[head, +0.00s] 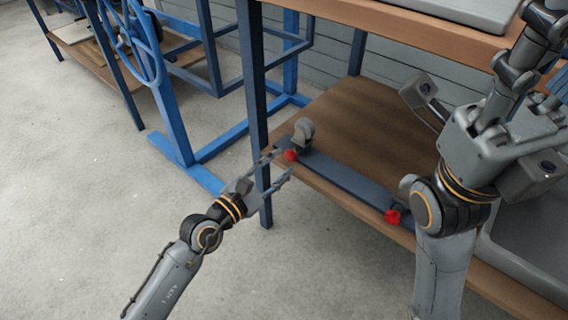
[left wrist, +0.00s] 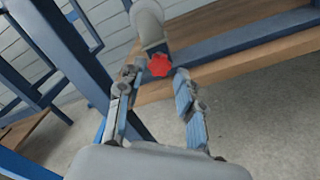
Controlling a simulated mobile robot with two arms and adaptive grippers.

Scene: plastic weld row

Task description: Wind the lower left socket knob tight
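The lower left socket knob is red and lobed (head: 290,155). It sits at the left end of a dark blue bar on the lower shelf, just in front of a grey rounded socket (head: 304,131). My left gripper (head: 279,167) is open, with its fingers pointing at this knob. In the left wrist view the knob (left wrist: 160,65) shows between and slightly beyond the two spread fingertips (left wrist: 157,78), and I see no finger closed on it. The grey socket (left wrist: 148,22) rises behind it. My right arm is at the right of the head view; its fingertips cannot be made out.
A second red knob (head: 392,216) is at the right part of the blue bar (head: 345,180). The wooden lower shelf (head: 365,125) is mostly bare. A blue table leg (head: 254,110) stands close to the left gripper. Grey floor (head: 90,200) is free at left.

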